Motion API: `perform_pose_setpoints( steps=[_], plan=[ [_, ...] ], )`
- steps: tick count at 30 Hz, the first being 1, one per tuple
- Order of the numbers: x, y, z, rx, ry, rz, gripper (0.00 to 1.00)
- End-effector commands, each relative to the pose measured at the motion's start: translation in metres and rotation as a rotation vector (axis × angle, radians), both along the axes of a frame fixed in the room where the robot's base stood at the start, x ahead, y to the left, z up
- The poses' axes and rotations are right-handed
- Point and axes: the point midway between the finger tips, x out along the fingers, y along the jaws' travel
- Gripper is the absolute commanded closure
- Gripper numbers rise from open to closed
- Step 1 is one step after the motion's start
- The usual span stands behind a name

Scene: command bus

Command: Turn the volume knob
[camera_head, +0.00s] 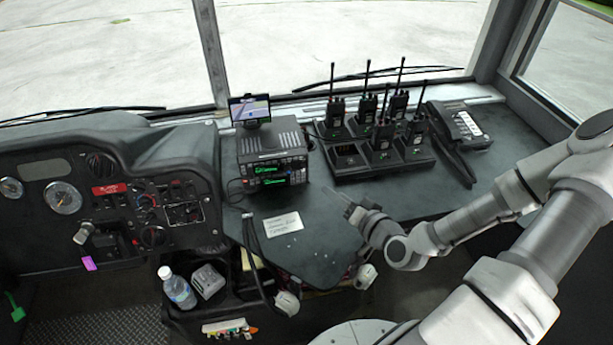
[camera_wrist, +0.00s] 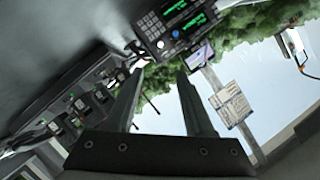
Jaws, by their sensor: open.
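A black radio set (camera_head: 268,172) with green lit displays sits on the dark dash counter left of my gripper. In the wrist view its front (camera_wrist: 158,20) is tilted at the top, with a keypad. A small round knob (camera_wrist: 175,33) shows on that front; I cannot read a label marking it as the volume knob. In the head view the knob is too small to tell.
Several handheld radios with antennas stand in a charger (camera_head: 350,160) behind my gripper. A phone handset (camera_head: 460,125) lies farther right. A small screen (camera_head: 250,108) stands on the radio set. A paper card (camera_head: 283,223) lies on the counter. A bottle (camera_head: 178,288) stands lower left.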

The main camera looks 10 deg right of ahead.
Motion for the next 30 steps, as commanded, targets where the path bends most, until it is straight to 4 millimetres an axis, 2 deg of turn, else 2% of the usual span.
perform_pose_setpoints(
  steps=[1,4,10,18,24,30],
  plan=[
    [0.003,0.001,-0.007,-0.003,-0.002,0.003,0.47],
    [0.009,0.004,-0.009,-0.002,-0.003,0.003,0.47],
    [0.035,0.013,-0.017,-0.002,-0.002,0.004,0.47],
    [0.09,0.031,-0.028,0.002,0.0,0.005,0.47],
    [0.122,0.04,-0.038,0.002,0.001,0.002,0.47],
    [0.139,0.045,-0.043,0.0,0.002,0.003,0.47]
  ],
)
